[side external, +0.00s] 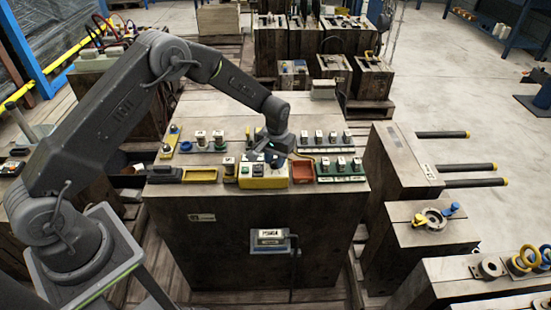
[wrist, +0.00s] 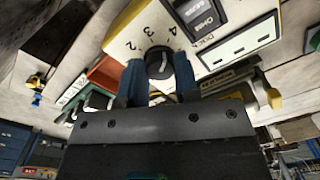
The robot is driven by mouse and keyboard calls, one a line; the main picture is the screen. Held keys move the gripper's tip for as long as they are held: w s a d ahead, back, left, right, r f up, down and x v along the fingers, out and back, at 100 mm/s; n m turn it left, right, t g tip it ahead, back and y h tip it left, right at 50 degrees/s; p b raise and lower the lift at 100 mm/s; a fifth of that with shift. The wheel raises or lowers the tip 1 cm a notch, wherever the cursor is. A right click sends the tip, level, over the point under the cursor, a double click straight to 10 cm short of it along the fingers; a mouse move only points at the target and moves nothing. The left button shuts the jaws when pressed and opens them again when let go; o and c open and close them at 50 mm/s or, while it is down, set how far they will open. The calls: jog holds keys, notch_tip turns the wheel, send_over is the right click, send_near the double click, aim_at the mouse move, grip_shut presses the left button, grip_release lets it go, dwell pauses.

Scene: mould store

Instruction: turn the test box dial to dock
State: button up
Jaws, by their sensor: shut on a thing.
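The test box (side external: 252,183) is a yellow box with a pale top face on the large wooden block. In the wrist view its pale face (wrist: 125,38) carries the digits 2, 3 and 4 around a round black dial (wrist: 158,62). A light mark shows on the dial. My gripper (wrist: 159,72) has its two blue fingers on either side of the dial, shut on it. In the side view my gripper (side external: 273,152) reaches down over the box and hides the dial. A dark display (wrist: 203,15) sits beside the dial; no dial label reading dock is clearly legible.
A red tray (side external: 303,171) stands right of the box, beside a green rack (side external: 341,171) of small parts. A yellow-edged tray (side external: 200,174) lies left. More small-part racks stand behind. Blocks with dark rods (side external: 467,168) stand to the right.

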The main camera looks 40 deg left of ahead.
jog(key=m, duration=0.4)
jog(key=shift+m, duration=2.3)
jog(key=o, duration=0.9)
jog(key=shift+o, duration=0.2)
notch_tip(320, 180, up, 14)
jog(key=shift+d, duration=0.15)
jog(key=shift+s+f, duration=0.1)
